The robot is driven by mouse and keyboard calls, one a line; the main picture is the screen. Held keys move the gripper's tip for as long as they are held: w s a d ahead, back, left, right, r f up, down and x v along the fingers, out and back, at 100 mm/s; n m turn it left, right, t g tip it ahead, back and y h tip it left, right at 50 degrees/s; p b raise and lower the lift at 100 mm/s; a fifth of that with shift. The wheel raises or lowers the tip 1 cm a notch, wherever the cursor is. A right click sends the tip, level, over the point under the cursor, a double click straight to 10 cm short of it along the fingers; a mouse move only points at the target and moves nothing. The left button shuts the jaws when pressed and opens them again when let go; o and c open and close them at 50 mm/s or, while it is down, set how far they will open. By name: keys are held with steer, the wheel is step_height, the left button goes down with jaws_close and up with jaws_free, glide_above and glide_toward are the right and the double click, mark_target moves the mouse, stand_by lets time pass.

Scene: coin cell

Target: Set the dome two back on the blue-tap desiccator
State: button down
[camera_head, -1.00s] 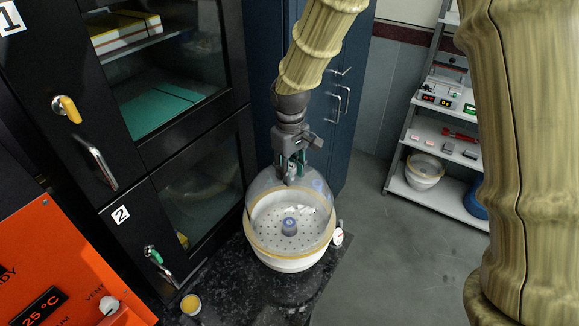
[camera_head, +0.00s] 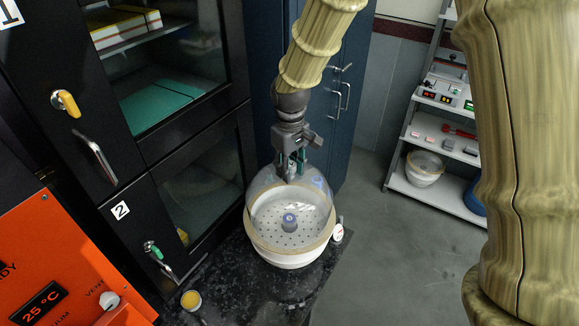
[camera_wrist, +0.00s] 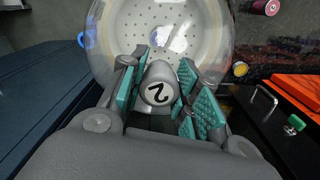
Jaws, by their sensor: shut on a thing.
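The clear dome (camera_head: 262,190) is over the white desiccator base (camera_head: 285,260) on the dark bench. Its tan rim looks level with the base's rim, but I cannot tell whether they touch all round. My gripper (camera_head: 293,170) is above, shut on the dome's grey knob, which is marked 2 in the wrist view (camera_wrist: 158,93). Through the dome I see a perforated white plate and a small blue-topped item (camera_head: 289,219) at its middle. A blue part (camera_wrist: 82,40) shows beside the dome in the wrist view; I cannot tell whether it is the tap.
A small yellow-topped jar (camera_head: 191,301) stands at front left on the bench. A black cabinet (camera_head: 185,140) is at left, an orange unit (camera_head: 60,270) nearer. Shelves (camera_head: 440,190) stand at far right.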

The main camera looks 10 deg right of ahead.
steer(key=shift+f, duration=0.1)
steer(key=c, duration=1)
jaws_free()
steer(key=shift+o, duration=0.2)
step_height(320, 180, up, 12)
